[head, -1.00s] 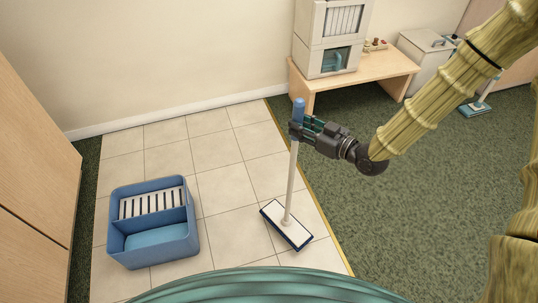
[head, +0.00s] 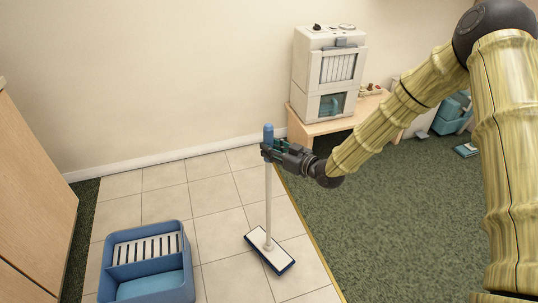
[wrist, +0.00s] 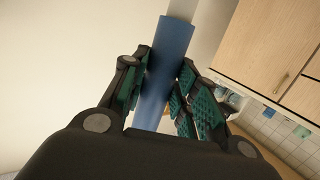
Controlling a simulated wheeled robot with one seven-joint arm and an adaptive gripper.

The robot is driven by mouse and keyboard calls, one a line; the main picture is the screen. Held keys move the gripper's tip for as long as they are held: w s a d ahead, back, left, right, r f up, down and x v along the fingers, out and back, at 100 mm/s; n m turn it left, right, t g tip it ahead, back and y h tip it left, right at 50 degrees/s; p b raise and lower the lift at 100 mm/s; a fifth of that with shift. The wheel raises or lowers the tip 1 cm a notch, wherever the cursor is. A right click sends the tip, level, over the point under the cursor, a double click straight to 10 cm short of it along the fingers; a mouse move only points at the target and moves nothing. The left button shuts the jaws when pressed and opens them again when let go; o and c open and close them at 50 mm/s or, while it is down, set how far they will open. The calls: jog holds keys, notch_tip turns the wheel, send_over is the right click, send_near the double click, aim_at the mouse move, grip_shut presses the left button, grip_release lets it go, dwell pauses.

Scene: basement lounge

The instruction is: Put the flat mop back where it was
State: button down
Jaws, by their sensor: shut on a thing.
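The flat mop (head: 268,205) has a pale handle, a blue grip at its top and a white flat head with a dark blue edge. It stands nearly upright, its head (head: 269,250) on or just above the pale floor tiles. My gripper (head: 267,150) is shut on the mop just below the top of its blue grip. In the wrist view, the blue grip (wrist: 165,75) passes between the green-padded fingers.
A blue two-part bucket (head: 147,263) with a slatted wringer stands on the tiles at left. A white machine (head: 328,72) sits on a low wooden table (head: 318,127) behind. A wooden cabinet (head: 35,200) stands at far left. Green carpet (head: 390,210) lies to the right.

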jog(key=shift+w+a, duration=0.25)
jog(key=shift+w, duration=0.15)
jog(key=shift+f, duration=1.9)
jog(key=c, duration=1.1)
grip_release()
jog(key=shift+r, duration=0.2)
jog(key=v, duration=1.2)
